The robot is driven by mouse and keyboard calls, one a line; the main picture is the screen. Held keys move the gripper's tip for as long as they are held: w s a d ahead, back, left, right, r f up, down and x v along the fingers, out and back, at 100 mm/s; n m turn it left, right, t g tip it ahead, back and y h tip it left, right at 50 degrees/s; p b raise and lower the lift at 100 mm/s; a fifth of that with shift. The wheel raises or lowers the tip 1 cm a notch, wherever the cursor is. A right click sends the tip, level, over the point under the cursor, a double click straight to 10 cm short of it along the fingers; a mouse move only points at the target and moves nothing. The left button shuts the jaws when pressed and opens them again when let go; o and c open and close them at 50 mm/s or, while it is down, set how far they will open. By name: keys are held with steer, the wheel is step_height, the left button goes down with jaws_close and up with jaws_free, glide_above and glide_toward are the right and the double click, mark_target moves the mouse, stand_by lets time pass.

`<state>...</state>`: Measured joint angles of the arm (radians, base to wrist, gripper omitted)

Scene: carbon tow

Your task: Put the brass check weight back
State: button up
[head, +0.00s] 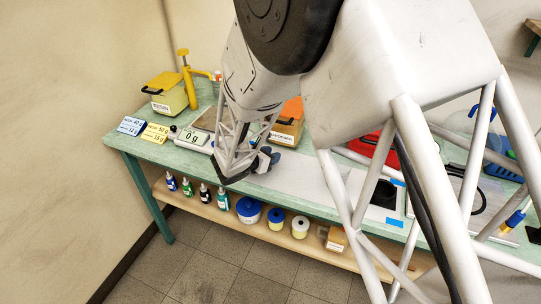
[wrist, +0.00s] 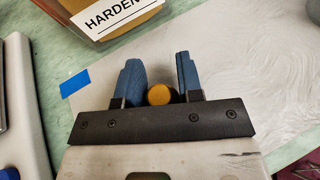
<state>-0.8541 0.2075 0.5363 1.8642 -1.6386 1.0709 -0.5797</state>
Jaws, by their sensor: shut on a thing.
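The brass check weight (wrist: 159,95) shows in the wrist view as a round golden top between the two blue fingers. My gripper (wrist: 160,80) is shut on it. In the head view my gripper (head: 267,161) is over the front part of the green bench, to the right of the scale. The weight cannot be made out there, as my arm and fingers cover it. The scale (head: 194,138) shows 0 g. A pale edge, probably of the scale (wrist: 22,115), is at the left in the wrist view.
The orange-lidded hardener box (head: 285,133) stands behind my gripper; its label (wrist: 112,15) shows in the wrist view. A blue tape mark (wrist: 75,84) lies by a grey sheet (wrist: 230,70). Cards (head: 131,125) and a yellow-lidded bin (head: 170,96) are left.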

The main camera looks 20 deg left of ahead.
steer(key=shift+f, duration=0.15)
steer(key=o, duration=1)
steer(key=shift+s+r, duration=0.15)
steer(key=shift+r, duration=0.05)
steer(key=shift+v, duration=5.85)
